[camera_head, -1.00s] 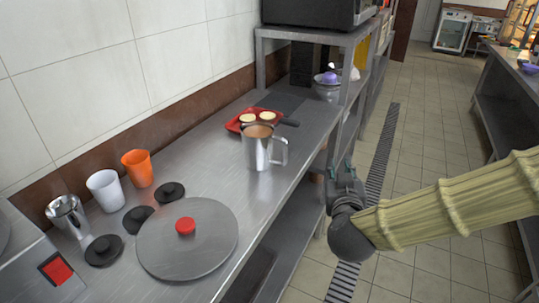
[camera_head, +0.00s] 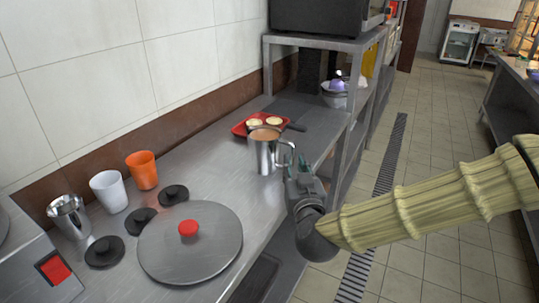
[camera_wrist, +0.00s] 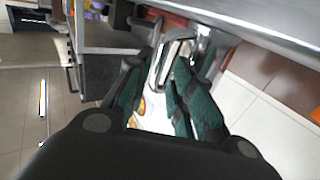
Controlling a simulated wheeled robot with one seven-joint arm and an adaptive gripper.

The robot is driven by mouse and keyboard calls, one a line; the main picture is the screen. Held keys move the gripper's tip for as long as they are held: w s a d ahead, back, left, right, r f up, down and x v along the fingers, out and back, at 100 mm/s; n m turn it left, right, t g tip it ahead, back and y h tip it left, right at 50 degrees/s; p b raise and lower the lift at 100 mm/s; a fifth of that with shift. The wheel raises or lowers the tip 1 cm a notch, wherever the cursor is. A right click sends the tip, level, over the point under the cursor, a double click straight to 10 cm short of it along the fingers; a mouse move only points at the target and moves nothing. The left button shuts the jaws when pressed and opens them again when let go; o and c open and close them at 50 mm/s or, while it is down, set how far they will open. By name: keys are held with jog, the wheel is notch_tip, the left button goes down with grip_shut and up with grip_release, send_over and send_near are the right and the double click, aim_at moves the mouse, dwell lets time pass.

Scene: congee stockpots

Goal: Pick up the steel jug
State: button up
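The steel jug (camera_head: 263,155) stands upright on the steel counter, with brown contents showing at its top and its handle facing right. My gripper (camera_head: 299,176) is at the handle side of the jug, close to the handle. In the wrist view, the jug's handle (camera_wrist: 172,42) shows ahead of and between the green-padded fingers of my gripper (camera_wrist: 163,82), and the shiny jug body (camera_wrist: 214,42) is beyond. The fingers are apart, with a gap between them. I cannot tell whether either finger touches the handle.
A red tray (camera_head: 240,129) with pale round items sits behind the jug. A large lid with a red knob (camera_head: 188,229), small black lids, an orange cup (camera_head: 142,170), a white cup (camera_head: 109,191) and a steel cup (camera_head: 69,215) stand left. A shelf post (camera_head: 344,165) rises right of the jug.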

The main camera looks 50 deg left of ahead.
aim_at(293, 157)
jog(key=x, duration=0.5)
jog(key=shift+r, duration=0.25)
jog(key=shift+d, duration=0.1)
grip_shut()
